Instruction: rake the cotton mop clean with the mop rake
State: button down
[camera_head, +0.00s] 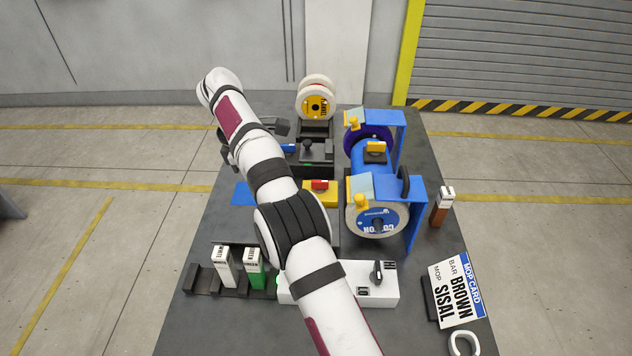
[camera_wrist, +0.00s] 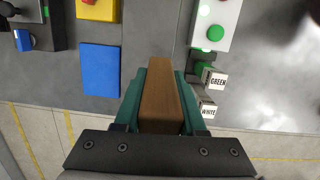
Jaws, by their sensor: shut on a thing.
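The cotton mop (camera_head: 378,222) is a pale round wheel with a blue face lettered "COTTON", at the front of a blue two-wheel machine. A purple-rimmed wheel (camera_head: 375,135) sits at its far end. In the wrist view, my gripper (camera_wrist: 158,82) has green fingers shut on a brown wooden piece (camera_wrist: 163,95). It looks like a handle; I cannot see a rake head, so I cannot tell if it is the mop rake. The gripper is apart from the cotton mop. In the head view my arm hides most of the gripper and what it holds.
A blue pad (camera_wrist: 100,70) lies on the grey bench. White (camera_head: 222,268) and green (camera_head: 253,268) bars stand in a rack; a brown bar (camera_head: 438,212) stands right of the machine. A white control box (camera_head: 350,285), a card (camera_head: 457,290) and a yellow-faced reel (camera_head: 317,105) also stand here.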

jog(key=s+a+f+y, duration=0.2)
jog(key=s+a, duration=0.8)
jog(key=a, duration=0.4)
jog(key=shift+s+f, duration=0.4)
